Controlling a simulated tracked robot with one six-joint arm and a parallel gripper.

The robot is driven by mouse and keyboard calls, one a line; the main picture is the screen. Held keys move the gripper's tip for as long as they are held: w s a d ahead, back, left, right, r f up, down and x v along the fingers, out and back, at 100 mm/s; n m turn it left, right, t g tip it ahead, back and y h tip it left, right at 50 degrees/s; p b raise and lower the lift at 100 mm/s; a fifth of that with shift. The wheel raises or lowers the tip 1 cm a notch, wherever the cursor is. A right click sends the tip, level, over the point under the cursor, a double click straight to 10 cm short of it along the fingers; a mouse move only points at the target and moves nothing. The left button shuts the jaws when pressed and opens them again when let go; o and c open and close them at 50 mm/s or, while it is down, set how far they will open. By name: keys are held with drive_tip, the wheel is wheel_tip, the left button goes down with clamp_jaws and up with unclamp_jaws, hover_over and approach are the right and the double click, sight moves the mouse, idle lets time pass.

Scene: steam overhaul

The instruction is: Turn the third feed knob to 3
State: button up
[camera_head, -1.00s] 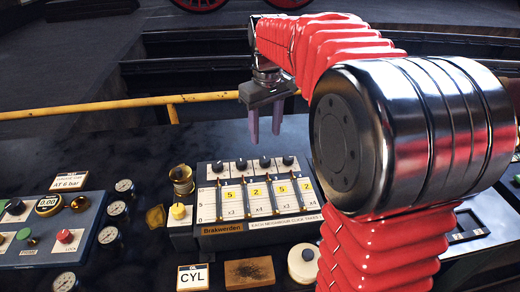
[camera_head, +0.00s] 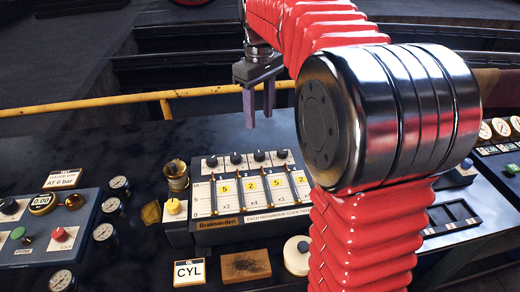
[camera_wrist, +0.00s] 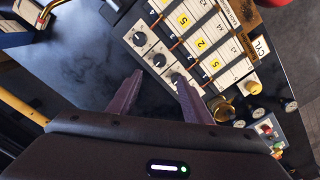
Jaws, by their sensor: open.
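The feed panel labelled "Brakwerden" (camera_head: 226,222) has a row of black knobs along its back edge, each above a slot column. Yellow number tiles read 5, 2, 5, 2 from left to right. The third knob (camera_head: 259,156) heads the column whose tile reads 5. In the wrist view, where the row runs the other way, this knob (camera_wrist: 159,60) shows just beyond the gap between the fingertips. My gripper (camera_head: 260,120) is open and empty, raised behind the knob row and touching nothing. In the wrist view a finger partly covers the near end of the row.
A yellow knob (camera_head: 173,207) and a brass cup (camera_head: 177,178) stand left of the panel. A CYL card (camera_head: 190,272), a brown block (camera_head: 246,266) and a white round pot (camera_head: 297,255) lie in front. A yellow rail (camera_head: 100,103) runs behind. Gauges flank the left console (camera_head: 40,238).

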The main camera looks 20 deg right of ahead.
sight(259, 153)
wheel_tip(259, 153, down, 13)
drive_tip(key=shift+f, duration=0.1)
idle(0.5)
drive_tip(key=shift+c, duration=0.4)
drive_tip(key=c, duration=1)
drive_tip(key=shift+m, duration=0.5)
drive_tip(key=m, duration=0.8)
drive_tip(key=shift+m, duration=0.4)
